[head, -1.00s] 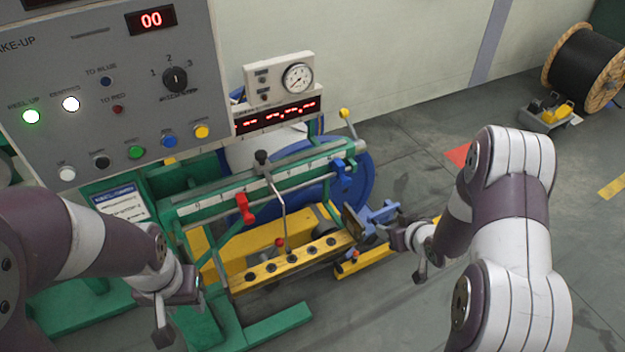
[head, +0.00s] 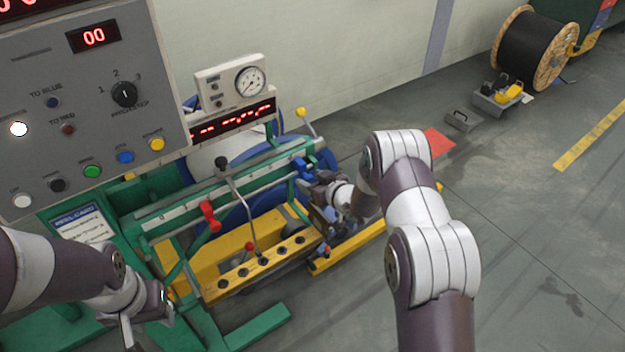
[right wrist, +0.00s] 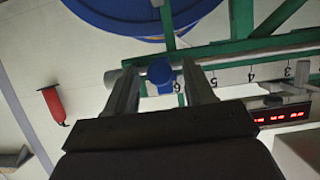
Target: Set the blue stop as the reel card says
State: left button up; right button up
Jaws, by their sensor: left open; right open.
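The blue stop (head: 301,166) sits on the rail near the right end of the white scale (head: 180,208). In the right wrist view the blue stop (right wrist: 161,73) is between the fingers of my open right gripper (right wrist: 161,88), near the number 6. I cannot tell whether the fingers touch it. The red stop (head: 209,214) is further left on the rail. The reel card (head: 82,226) hangs at the left below the panel; its writing is too small to read. My left gripper (head: 146,322) is open and empty at the lower left, away from the rail.
The control panel (head: 70,110) with buttons and a 00 display stands at the left. A gauge box (head: 232,84) is behind the rail. A bent lever (head: 245,200) and a yellow holed bar (head: 262,262) are in front.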

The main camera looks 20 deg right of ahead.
grip_shut()
jog(key=s+a, duration=0.2)
jog(key=a, duration=0.3)
jog(key=shift+a+b, duration=0.35)
grip_release()
jog(key=shift+s+r, duration=0.1)
jog(key=shift+s, duration=0.05)
